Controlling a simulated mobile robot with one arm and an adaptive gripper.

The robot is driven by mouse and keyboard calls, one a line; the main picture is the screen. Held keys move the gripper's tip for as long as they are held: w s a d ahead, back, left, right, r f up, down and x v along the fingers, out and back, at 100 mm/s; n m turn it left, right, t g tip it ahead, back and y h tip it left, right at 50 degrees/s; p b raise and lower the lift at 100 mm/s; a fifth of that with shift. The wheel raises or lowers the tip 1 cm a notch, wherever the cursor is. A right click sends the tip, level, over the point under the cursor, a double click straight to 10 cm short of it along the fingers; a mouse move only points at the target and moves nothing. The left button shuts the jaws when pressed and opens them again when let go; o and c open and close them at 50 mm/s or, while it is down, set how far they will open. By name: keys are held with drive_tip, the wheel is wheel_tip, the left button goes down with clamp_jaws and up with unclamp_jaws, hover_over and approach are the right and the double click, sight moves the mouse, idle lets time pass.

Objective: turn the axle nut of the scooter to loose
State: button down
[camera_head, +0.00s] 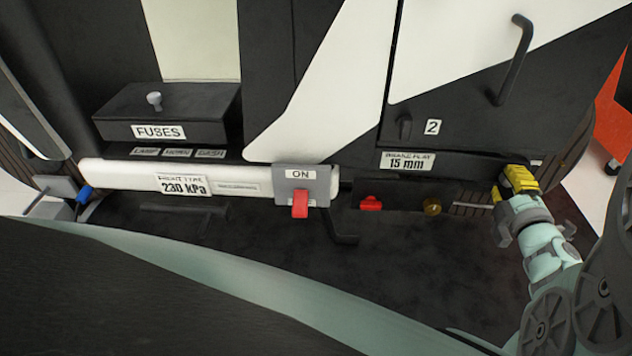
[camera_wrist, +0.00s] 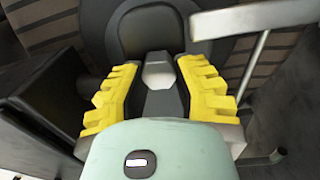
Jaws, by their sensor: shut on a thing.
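My gripper (camera_head: 518,180) is at the right end of the chassis in the head view, by the ribbed dark wheel. In the wrist view its yellow fingers (camera_wrist: 158,75) stand on either side of a grey faceted piece, which looks like the axle nut (camera_wrist: 158,74). The gripper is shut on it. A dark rounded block (camera_wrist: 150,30) and a round hub lie behind it. The fingers and the pale green palm hide part of the nut. In the head view the nut is hidden by the gripper.
A pale metal bar (camera_wrist: 240,20) passes close to the right finger. In the head view, a dark bent handle (camera_head: 515,60) rises above the gripper. A red knob (camera_head: 370,203) and a brass knob (camera_head: 432,206) sit to its left. A red switch (camera_head: 300,204) is farther left, under "ON".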

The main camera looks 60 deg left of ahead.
drive_tip(key=shift+n, duration=0.4)
drive_tip(key=shift+f, duration=0.1)
drive_tip(key=c, duration=0.7)
unclamp_jaws()
drive_tip(key=shift+a, duration=0.1)
drive_tip(key=shift+s+d, duration=0.3)
drive_tip(key=shift+d, duration=0.3)
drive_tip(key=v, duration=1)
drive_tip(key=shift+s+d, duration=0.25)
drive_tip(key=shift+s, duration=0.1)
